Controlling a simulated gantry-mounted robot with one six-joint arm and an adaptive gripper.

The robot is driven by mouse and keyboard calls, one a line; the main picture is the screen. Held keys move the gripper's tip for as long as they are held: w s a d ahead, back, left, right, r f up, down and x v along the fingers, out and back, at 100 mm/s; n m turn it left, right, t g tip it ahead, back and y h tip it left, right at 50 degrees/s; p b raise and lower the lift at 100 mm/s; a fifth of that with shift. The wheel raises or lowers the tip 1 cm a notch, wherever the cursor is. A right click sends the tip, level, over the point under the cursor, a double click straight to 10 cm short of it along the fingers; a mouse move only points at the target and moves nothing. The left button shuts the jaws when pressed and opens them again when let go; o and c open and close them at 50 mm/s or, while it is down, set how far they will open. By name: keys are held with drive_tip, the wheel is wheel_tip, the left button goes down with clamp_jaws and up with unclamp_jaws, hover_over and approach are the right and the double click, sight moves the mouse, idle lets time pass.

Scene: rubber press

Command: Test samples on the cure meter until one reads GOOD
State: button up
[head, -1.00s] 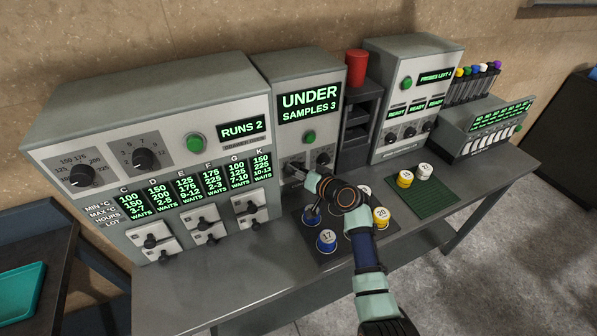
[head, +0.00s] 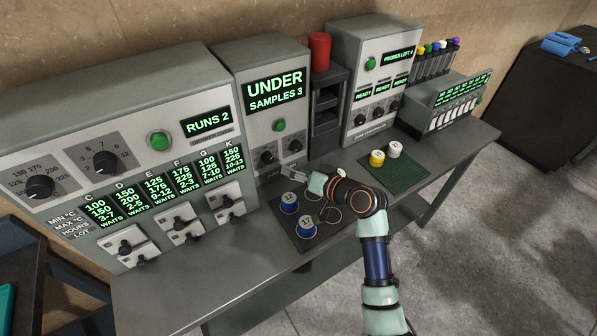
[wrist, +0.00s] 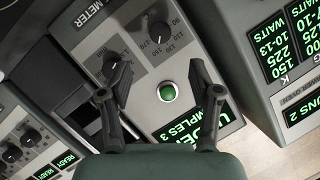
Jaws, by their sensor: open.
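The cure meter (head: 262,90) stands mid-bench. Its display (head: 276,91) reads UNDER, SAMPLES 3, above a green button (head: 279,125) and two knobs (head: 267,158). My gripper (head: 290,175) is open, in front of the meter's lower part. In the wrist view, its two fingers (wrist: 160,88) are spread before the meter's face, with nothing seen between them. My arm hides part of this mat. A yellow cup (head: 377,158) and a white cup (head: 394,149) stand on a green mat (head: 410,177).
Right of the meter are a dark shelf with a red cup (head: 319,51), a probe unit (head: 375,90) reading PROBES LEFT 4, and a rack of coloured tubes (head: 435,60). The front bench strip (head: 200,280) is clear.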

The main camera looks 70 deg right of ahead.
drive_tip(key=shift+s+a+r, duration=0.1)
drive_tip(key=shift+s+a, duration=0.05)
drive_tip(key=shift+s, duration=0.2)
drive_tip(key=shift+r, duration=0.1)
drive_tip(key=shift+c, duration=1.4)
drive_tip(key=shift+s+r+m+h+p, duration=0.1)
drive_tip(key=shift+r+m+h+p, duration=0.2)
drive_tip(key=shift+m, duration=0.4)
drive_tip(key=shift+c, duration=1.4)
drive_tip(key=s+r+m+h+p, duration=0.1)
drive_tip(key=m, duration=0.2)
drive_tip(key=s+r+m+h, duration=0.1)
drive_tip(key=r+m+h, duration=0.1)
drive_tip(key=m, duration=0.2)
drive_tip(key=s+a+r+m+h+p, duration=0.1)
drive_tip(key=r+m, duration=0.1)
drive_tip(key=m, duration=0.2)
drive_tip(key=shift+s+p, duration=0.35)
clamp_jaws()
drive_tip(key=shift+s+a+r+m+h, duration=0.15)
drive_tip(key=shift+m+h, duration=0.25)
drive_tip(key=shift+m, duration=0.3)
